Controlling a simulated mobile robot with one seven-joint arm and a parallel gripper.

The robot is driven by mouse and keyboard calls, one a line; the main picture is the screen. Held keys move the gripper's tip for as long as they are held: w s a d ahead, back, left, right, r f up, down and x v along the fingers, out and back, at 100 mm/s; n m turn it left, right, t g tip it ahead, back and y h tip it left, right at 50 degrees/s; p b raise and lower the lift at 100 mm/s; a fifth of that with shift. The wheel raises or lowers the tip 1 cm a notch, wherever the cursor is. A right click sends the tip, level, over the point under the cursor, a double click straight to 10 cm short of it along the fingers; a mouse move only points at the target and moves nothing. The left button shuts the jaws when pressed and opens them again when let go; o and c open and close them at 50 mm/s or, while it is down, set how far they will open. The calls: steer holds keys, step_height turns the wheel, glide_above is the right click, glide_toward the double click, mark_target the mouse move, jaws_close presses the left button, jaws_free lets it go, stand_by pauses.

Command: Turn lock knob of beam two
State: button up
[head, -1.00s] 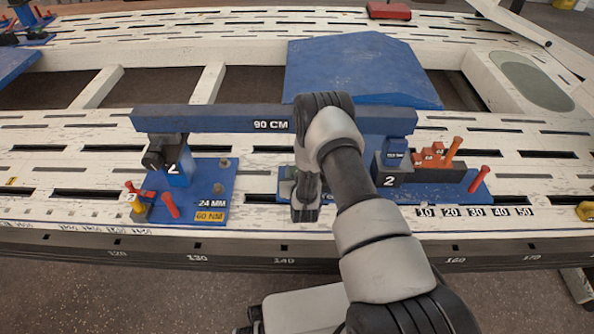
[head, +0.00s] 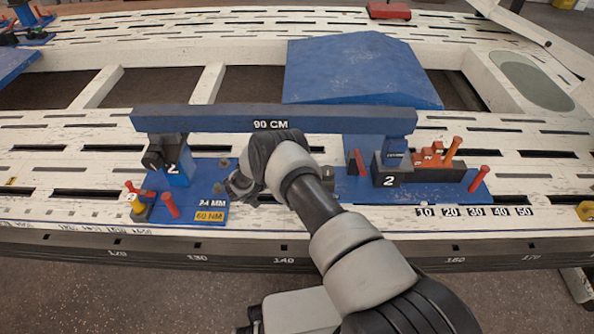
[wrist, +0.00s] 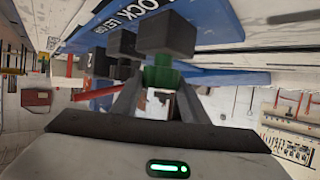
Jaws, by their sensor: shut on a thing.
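The blue beam (head: 270,120), marked 90 CM, lies across a left support (head: 178,170) and a right support (head: 392,172), both marked 2. My gripper (head: 238,188) is low beside the left support, at the right side of its blue base plate (head: 195,190). In the wrist view my gripper (wrist: 160,98) is shut on a green piece (wrist: 162,75). A dark grey block (wrist: 165,36) shows just beyond it. I cannot tell whether the green piece is the lock knob. Lettering with LOCK shows on a blue surface (wrist: 170,10). My wrist hides the fingertips in the head view.
Red pegs (head: 170,204) and a yellow-and-dark part (head: 138,208) stand at the left plate's front. Orange blocks (head: 432,155) and a red peg (head: 478,178) are at the right plate. A blue slab (head: 360,70) lies behind. The slotted white bench front is mostly clear.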

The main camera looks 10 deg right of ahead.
steer(key=shift+m+g+h, duration=0.6)
steer(key=shift+m+g, duration=0.6)
steer(key=shift+g, duration=0.1)
steer(key=shift+m+g+h, duration=0.3)
steer(key=shift+m+g, duration=0.1)
steer(key=o, duration=1.1)
steer(key=shift+c, duration=0.2)
steer(key=v, duration=1.7)
steer(key=shift+r, duration=0.2)
